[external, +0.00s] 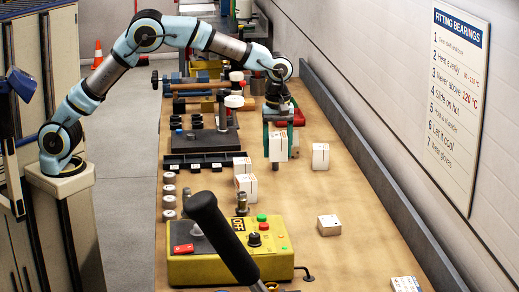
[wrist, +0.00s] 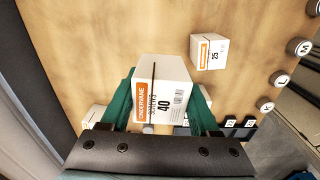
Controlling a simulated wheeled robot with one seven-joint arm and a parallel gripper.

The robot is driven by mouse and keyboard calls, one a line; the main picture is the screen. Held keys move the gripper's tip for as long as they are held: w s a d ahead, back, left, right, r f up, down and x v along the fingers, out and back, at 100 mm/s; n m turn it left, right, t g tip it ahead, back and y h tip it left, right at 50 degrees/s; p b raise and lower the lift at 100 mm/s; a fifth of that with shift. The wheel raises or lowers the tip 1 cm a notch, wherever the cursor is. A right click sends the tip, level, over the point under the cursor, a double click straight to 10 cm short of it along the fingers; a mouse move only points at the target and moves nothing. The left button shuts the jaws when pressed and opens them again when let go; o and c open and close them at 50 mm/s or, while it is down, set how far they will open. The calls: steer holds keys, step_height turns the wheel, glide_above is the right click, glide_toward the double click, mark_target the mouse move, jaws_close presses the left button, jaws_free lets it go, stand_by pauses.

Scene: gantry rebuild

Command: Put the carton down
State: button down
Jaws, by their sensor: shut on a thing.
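My gripper (external: 279,154) is over the right part of the wooden bench, its green fingers pointing down. It is shut on a white carton (external: 276,147). In the wrist view the held carton (wrist: 160,97) sits between the two green fingers (wrist: 165,84), one on each side. It has an orange label and the number 40. The underside of the carton is hidden in the wrist view, and I cannot tell whether it touches the bench.
A carton (external: 320,156) stands just right of the gripper; others (external: 245,186) stand to the left and one (external: 329,225) lies nearer. The wrist view shows a carton marked 25 (wrist: 208,52). A yellow control box (external: 230,262) is in front. Bare bench (external: 290,200) lies between.

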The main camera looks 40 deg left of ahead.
steer(key=s+a+f, duration=0.1)
steer(key=s+a, duration=0.4)
steer(key=a, duration=0.3)
steer(key=s+a, duration=0.5)
steer(key=a, duration=0.4)
steer(key=shift+n, duration=0.3)
step_height(320, 180, down, 6)
steer(key=shift+w+d+r+p, duration=0.1)
steer(key=shift+r+p, duration=0.05)
steer(key=shift+p, duration=0.2)
steer(key=shift+f+p, duration=0.35)
steer(key=shift+f, duration=2)
steer(key=shift+f, duration=0.1)
steer(key=shift+f, duration=0.15)
steer(key=shift+c, duration=0.6)
jaws_free()
